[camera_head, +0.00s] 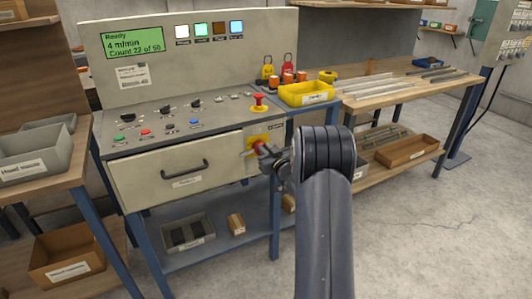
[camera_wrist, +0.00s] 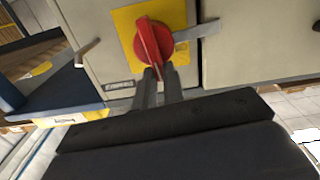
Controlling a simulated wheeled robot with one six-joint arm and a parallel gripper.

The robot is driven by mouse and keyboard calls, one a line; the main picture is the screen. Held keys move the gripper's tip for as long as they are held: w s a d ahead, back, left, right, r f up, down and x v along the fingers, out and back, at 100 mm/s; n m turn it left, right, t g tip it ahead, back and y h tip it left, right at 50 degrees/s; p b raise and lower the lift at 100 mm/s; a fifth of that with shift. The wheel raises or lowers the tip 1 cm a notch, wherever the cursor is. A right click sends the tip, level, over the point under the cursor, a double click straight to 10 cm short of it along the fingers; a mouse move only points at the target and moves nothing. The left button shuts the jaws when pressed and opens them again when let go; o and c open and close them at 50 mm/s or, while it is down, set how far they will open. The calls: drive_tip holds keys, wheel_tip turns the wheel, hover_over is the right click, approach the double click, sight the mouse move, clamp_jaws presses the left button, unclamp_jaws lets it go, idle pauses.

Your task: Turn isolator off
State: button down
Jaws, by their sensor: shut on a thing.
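The isolator is a red rotary handle (camera_wrist: 152,41) on a yellow plate (camera_wrist: 124,22), on the front of the grey machine cabinet. In the wrist view the red handle stands tilted, close to upright, with its lower end between the fingertips. My gripper (camera_wrist: 156,75) is shut on that lower end. In the head view my gripper (camera_head: 268,158) reaches the yellow plate (camera_head: 252,142) from the right, and the arm and fingers hide part of the handle.
A drawer with a dark handle (camera_head: 184,170) lies left of the isolator. A red emergency stop button (camera_head: 259,101) sits on the panel above. A yellow bin (camera_head: 307,94) and padlocks stand behind it. The display (camera_head: 134,43) reads Ready. Open floor lies at right.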

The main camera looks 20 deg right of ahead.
sight(254, 151)
drive_tip(key=n+b, duration=0.4)
drive_tip(key=b, duration=0.1)
drive_tip(key=a+f+n+b, duration=0.1)
drive_tip(key=n+b, duration=0.3)
drive_tip(key=b, duration=0.1)
drive_tip(key=a+f+n+b, duration=0.1)
drive_tip(key=n+b, duration=0.3)
drive_tip(key=b, duration=0.1)
drive_tip(key=shift+a+f, duration=0.1)
drive_tip(key=n+b, duration=0.2)
drive_tip(key=n, duration=0.1)
drive_tip(key=n+b, duration=0.1)
drive_tip(key=b, duration=0.1)
drive_tip(key=shift+a+f, duration=0.1)
drive_tip(key=shift+f, duration=0.15)
drive_tip(key=shift+n, duration=0.5)
drive_tip(key=c, duration=1.5)
unclamp_jaws()
drive_tip(key=s+p, duration=0.1)
drive_tip(key=s, duration=1)
drive_tip(key=shift+d, duration=0.2)
